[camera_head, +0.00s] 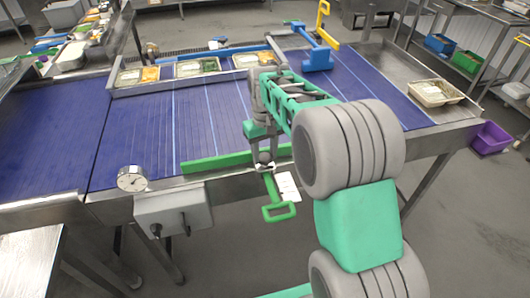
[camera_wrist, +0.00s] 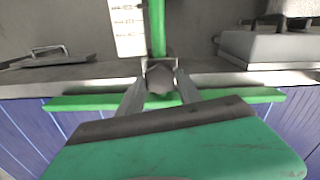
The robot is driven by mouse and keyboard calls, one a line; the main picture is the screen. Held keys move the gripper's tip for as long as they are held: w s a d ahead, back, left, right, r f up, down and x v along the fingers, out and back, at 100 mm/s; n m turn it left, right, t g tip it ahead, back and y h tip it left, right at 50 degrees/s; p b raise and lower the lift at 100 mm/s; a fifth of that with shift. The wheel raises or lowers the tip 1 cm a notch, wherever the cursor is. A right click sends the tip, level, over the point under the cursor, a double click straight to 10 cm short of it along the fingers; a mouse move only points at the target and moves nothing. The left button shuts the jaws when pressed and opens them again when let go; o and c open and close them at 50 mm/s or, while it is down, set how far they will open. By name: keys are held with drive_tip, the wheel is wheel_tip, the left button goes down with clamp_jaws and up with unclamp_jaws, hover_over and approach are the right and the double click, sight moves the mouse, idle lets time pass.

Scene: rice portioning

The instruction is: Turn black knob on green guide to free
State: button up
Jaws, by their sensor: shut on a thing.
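The green guide (camera_head: 214,162) lies along the near edge of the blue conveyor in the head view. It also shows as a long green bar in the wrist view (camera_wrist: 75,102). Its green handle (camera_head: 279,211) hangs over the front of the conveyor frame. The dark knob (camera_wrist: 159,78) sits where the handle meets the guide. My gripper (camera_head: 264,163) points down at the guide, and its two fingers are shut on the knob, one on each side, in the wrist view (camera_wrist: 160,84). The knob's exact angle cannot be told.
A grey control box (camera_head: 173,212) and a round gauge (camera_head: 131,178) stand left of the guide. A white label card (camera_head: 288,186) hangs beside the handle. Food trays (camera_head: 197,67) line the conveyor's far side. A blue guide (camera_head: 318,57) crosses farther back.

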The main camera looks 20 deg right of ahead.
sight(264, 156)
drive_tip(key=n, duration=0.5)
drive_tip(key=shift+n, duration=2.5)
drive_tip(key=o, duration=1.4)
drive_tip(key=shift+c, duration=0.2)
wheel_tip(264, 156, up, 8)
drive_tip(key=shift+f, duration=0.1)
